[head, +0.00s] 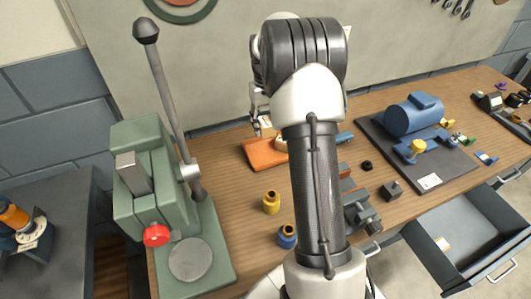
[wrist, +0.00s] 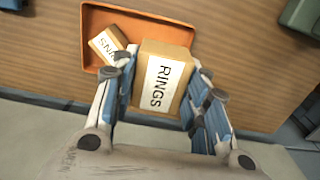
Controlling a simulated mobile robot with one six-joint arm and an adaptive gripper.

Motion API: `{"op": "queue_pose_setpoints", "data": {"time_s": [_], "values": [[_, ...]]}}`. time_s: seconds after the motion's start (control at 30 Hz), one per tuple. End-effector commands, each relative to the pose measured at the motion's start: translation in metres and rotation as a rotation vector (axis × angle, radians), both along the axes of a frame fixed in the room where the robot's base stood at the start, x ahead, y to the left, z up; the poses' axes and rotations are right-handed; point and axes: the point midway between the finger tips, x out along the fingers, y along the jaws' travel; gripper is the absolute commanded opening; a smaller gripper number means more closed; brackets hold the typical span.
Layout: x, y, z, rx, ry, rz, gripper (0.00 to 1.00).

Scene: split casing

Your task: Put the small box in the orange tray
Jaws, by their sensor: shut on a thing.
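My gripper (wrist: 160,100) is shut on a tan cardboard box labelled RINGS (wrist: 163,84), with a blue-padded finger on each side of it. In the wrist view the held box overlaps the right part of the orange tray (wrist: 97,20); I cannot tell whether it touches the tray floor. A smaller-looking tan box with a partly hidden label (wrist: 108,44) lies tilted in the left part of the tray, beside the left finger. In the head view the orange tray (head: 261,155) sits at the back of the bench, partly hidden by my arm.
A green lever press (head: 150,190) stands left of the tray. A blue motor (head: 413,115) on a dark plate is at the right. An open drawer (head: 470,240) juts out front right.

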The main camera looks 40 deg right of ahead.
Motion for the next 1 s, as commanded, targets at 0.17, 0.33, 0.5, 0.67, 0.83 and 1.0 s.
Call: {"op": "queue_pose_setpoints", "data": {"time_s": [0.17,0.33,0.5,0.67,0.83,1.0], "values": [[-0.001,0.000,-0.052,0.002,0.003,0.000,0.10],[0.000,0.000,-0.079,0.000,-0.001,0.000,0.10],[0.000,0.000,-0.088,0.000,-0.001,0.000,0.10],[0.000,0.000,-0.109,0.001,0.001,0.000,0.10],[0.000,0.000,-0.138,0.000,0.000,0.000,0.10],[0.001,0.000,-0.142,-0.001,-0.003,0.000,0.10]]}}
